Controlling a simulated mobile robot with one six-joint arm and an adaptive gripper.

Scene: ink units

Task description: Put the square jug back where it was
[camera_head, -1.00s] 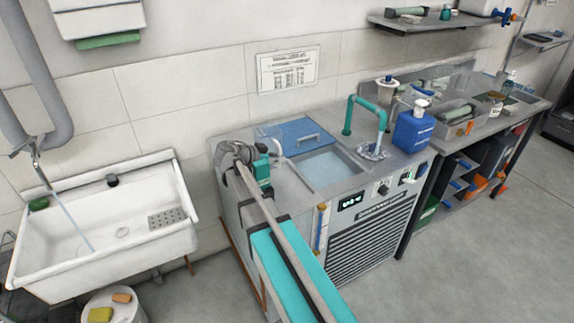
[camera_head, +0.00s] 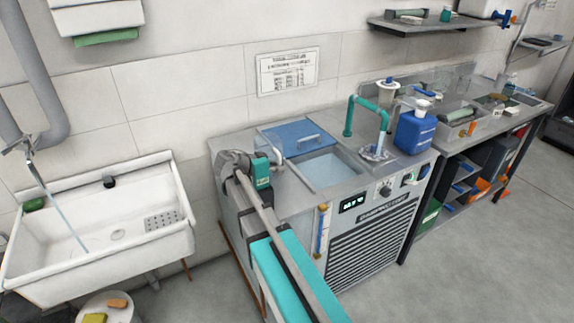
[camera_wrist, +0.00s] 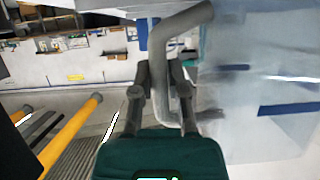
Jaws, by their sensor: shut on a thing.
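The square jug (camera_wrist: 245,110) is a clear, pale container with short blue bars on its wall. It fills the right of the wrist view, very close. Its grey bent handle (camera_wrist: 180,25) runs down between the fingers of my gripper (camera_wrist: 160,78), which is shut on it. In the head view, my teal and grey wrist (camera_head: 262,172) is over the left end of the bath unit's top, just left of the blue lid. There the fingers are hidden and the jug cannot be made out clearly.
The bath unit (camera_head: 222,158) has an open basin (camera_head: 328,170), a blue lid (camera_head: 290,138) and a teal spout (camera_head: 352,112). A blue canister (camera_head: 415,132) stands right of the spout. A white sink (camera_head: 95,240) is at left. Grey floor is clear at right.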

